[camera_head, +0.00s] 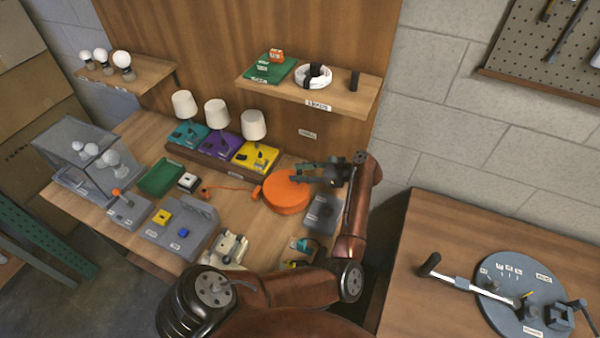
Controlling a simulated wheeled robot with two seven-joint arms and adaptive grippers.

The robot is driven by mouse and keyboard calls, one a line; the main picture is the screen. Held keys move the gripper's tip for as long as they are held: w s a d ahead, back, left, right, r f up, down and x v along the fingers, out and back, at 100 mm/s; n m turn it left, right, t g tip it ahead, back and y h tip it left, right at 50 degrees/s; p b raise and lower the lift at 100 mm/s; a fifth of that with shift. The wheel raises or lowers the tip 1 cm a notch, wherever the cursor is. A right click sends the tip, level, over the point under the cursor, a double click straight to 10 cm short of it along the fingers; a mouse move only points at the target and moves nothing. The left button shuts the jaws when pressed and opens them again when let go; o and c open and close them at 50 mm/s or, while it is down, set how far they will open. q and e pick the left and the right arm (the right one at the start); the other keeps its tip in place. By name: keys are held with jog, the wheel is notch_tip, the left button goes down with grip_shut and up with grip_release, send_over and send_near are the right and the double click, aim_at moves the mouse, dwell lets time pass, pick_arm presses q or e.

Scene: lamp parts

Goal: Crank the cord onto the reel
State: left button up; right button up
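The orange reel (287,193) is a round, flat drum on the wooden workbench. A thin orange cord (232,188) runs left from it across the bench. An orange piece sits against the reel's left side. I cannot tell whether the fingers touch the reel. My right gripper is out of view.
Three lamps on teal, purple and yellow bases (256,157) stand behind. Left are a clear box (75,150), a green tray (161,177) and a grey fixture (183,228). A wall shelf (340,101) hangs above. A second table (425,215) at right holds a round blue-grey board (515,275).

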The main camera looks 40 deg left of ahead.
pick_arm(q)
grip_shut()
dwell(0.3)
dwell(0.4)
